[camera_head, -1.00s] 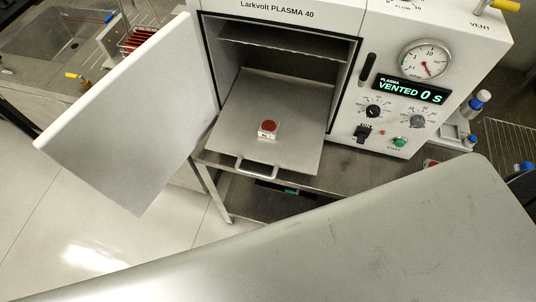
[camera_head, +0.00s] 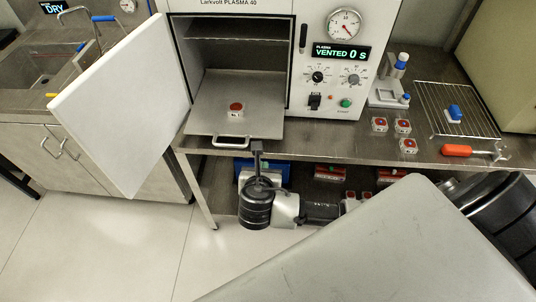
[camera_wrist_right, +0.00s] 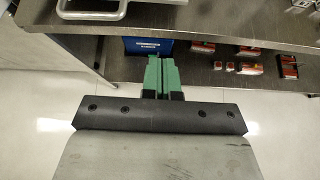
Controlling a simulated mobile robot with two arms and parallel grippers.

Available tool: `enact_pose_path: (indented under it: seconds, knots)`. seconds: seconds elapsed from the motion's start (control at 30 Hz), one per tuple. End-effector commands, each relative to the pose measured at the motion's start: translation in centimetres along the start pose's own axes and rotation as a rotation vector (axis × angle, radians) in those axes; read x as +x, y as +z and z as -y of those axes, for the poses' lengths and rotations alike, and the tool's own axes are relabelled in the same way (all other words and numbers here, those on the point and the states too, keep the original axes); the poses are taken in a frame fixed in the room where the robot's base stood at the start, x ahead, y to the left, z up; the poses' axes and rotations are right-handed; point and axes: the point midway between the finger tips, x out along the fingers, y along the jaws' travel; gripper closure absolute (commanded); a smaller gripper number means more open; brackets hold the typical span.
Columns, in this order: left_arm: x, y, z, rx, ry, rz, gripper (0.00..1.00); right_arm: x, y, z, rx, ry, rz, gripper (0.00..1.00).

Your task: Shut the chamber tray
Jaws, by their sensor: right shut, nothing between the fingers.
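The chamber tray (camera_head: 211,118) is a flat metal sheet pulled out of the white plasma chamber, with its front past the opening. Its handle (camera_head: 231,142) is a loop at the front edge, which also shows at the top left of the right wrist view (camera_wrist_right: 92,14). A small block with a red top (camera_head: 236,109) sits on the tray. My right gripper (camera_head: 257,147) is just right of the handle, apart from it as far as I can tell. Its green fingers (camera_wrist_right: 163,72) are shut and empty in the right wrist view. My left gripper is not in view.
The chamber door (camera_head: 125,105) stands open to the left. The steel bench (camera_head: 330,133) holds small red-topped blocks (camera_head: 402,127), a wire rack (camera_head: 470,105) and a red-handled tool (camera_head: 456,150). A blue box (camera_wrist_right: 148,46) is on the lower shelf. My grey body part covers the lower right.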

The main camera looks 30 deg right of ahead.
Motion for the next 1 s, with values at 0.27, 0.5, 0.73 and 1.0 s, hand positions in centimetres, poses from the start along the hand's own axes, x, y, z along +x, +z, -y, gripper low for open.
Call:
enact_pose_path:
  seconds: [0.27,0.5,0.73,1.0]
  knots:
    - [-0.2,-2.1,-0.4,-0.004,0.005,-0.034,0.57,1.9,0.7,0.1,-0.027,-0.006,0.018,1.00]
    - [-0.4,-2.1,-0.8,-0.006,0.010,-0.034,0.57,7.0,0.8,0.1,-0.026,-0.006,0.016,1.00]
    - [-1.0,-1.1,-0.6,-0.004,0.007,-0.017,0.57,11.0,1.8,0.1,-0.023,-0.004,0.015,1.00]
    - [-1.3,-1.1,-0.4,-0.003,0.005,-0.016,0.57,12.8,2.7,0.0,-0.023,-0.002,0.013,1.00]
